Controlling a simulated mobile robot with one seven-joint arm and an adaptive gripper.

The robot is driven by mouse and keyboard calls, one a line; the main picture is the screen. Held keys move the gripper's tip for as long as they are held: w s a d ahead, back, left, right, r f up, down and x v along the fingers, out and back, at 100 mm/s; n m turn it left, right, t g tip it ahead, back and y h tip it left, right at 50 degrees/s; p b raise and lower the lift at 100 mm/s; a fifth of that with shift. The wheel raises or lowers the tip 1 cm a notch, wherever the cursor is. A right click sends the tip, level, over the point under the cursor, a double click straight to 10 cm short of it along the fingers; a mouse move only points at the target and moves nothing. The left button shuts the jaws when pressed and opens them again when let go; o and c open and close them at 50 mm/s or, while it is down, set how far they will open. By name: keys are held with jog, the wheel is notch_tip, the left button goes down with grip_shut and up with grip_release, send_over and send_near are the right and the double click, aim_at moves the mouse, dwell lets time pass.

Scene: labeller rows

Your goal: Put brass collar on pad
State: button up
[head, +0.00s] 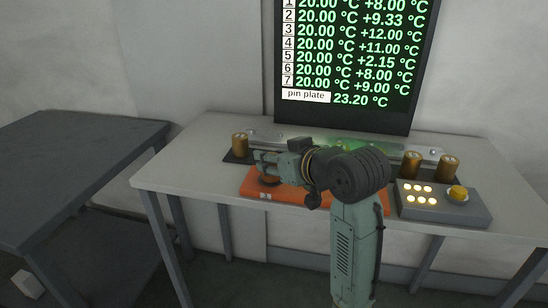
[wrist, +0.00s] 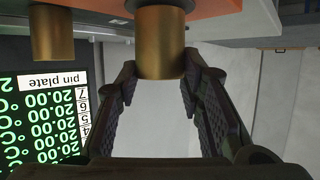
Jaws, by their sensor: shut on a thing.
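My gripper (head: 262,163) is low over the left part of an orange plate (head: 320,198) on the table. In the wrist view my gripper (wrist: 160,82) has its two fingers on either side of a brass collar (wrist: 160,48), shut on it. The collar's far end meets or nearly meets a dark round piece at the orange surface; I cannot tell if they touch. In the head view the held collar is mostly hidden by the gripper. Another brass collar (head: 239,143) stands on a dark pad (head: 231,158) at left; it also shows in the wrist view (wrist: 52,30).
Two more brass collars (head: 412,161) (head: 448,166) stand at the right. A grey box (head: 445,204) with lit buttons and a yellow knob is in front of them. A display (head: 345,60) stands behind. The table's left part (head: 180,165) is clear.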

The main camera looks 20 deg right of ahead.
jog(key=shift+f, duration=0.1)
jog(key=shift+f, duration=0.15)
jog(key=o, duration=1.3)
jog(key=shift+r, duration=0.35)
jog(key=v, duration=1.2)
jog(key=shift+f+b, duration=0.1)
jog(key=shift+b, duration=0.25)
